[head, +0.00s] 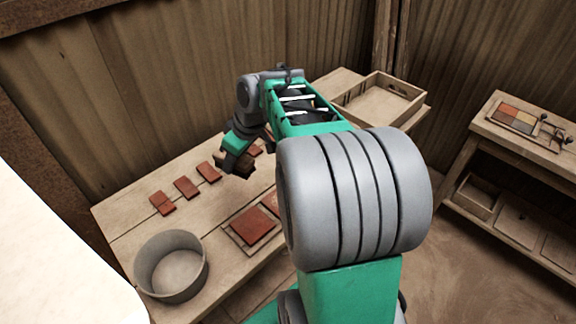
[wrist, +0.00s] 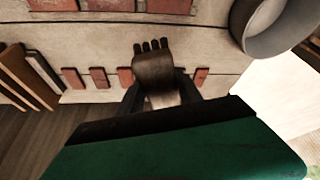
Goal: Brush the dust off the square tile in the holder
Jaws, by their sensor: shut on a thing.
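The square tile (head: 252,226) is reddish brown and lies flat in a low wooden holder (head: 232,237) near the table's front edge. In the wrist view, reddish tiles in frames are cut off by the top edge, so little of the holder shows. My gripper (head: 236,162) is over the back part of the table, behind the holder and apart from it. In the wrist view my gripper (wrist: 157,92) is shut on a brown brush (wrist: 153,70), with its dark bristles pointing away from the gripper. I cannot make out dust on the tile.
Several small red tiles (head: 186,187) lie in a row along the table's back. A round grey tub (head: 172,290) stands at the left end, also in the wrist view (wrist: 270,38). A wooden tray (head: 355,113) is at the far end. A side bench (head: 480,125) stands right.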

